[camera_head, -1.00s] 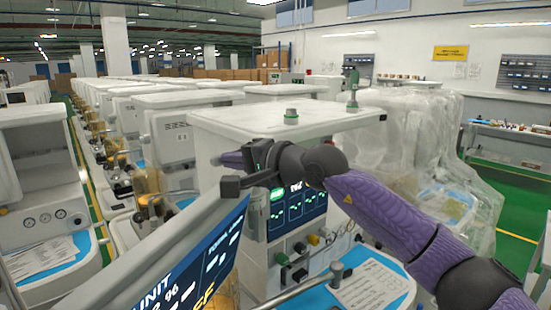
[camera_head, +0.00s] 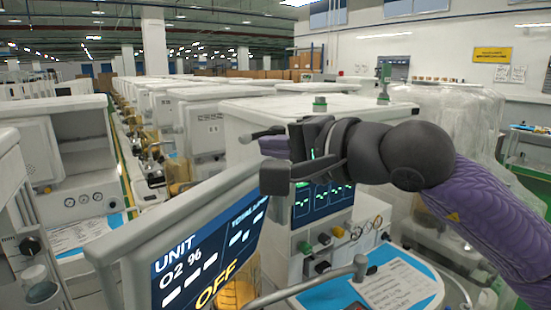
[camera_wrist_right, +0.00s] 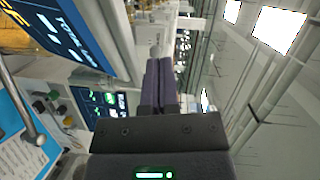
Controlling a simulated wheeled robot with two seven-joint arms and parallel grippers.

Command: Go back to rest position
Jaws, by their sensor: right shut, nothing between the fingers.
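My right gripper (camera_head: 262,140) is raised in front of the white anaesthesia cart (camera_head: 350,112), its fingers pointing left and away from me. The fingers are shut with nothing between them, and in the right wrist view they show as two purple fingers (camera_wrist_right: 158,82) lying side by side. My purple right arm comes in from the right edge of the head view. The gripper appears apart from the cart, and its wrist hides part of the cart's front and screen. My left gripper is not in view.
A tilted monitor (camera_head: 215,250) reading "UNIT O2 % OFF" stands close in front, below the gripper. A blue tray with papers (camera_head: 395,290) is at lower right. Plastic-wrapped equipment (camera_head: 450,110) stands behind my arm. Rows of carts recede at left.

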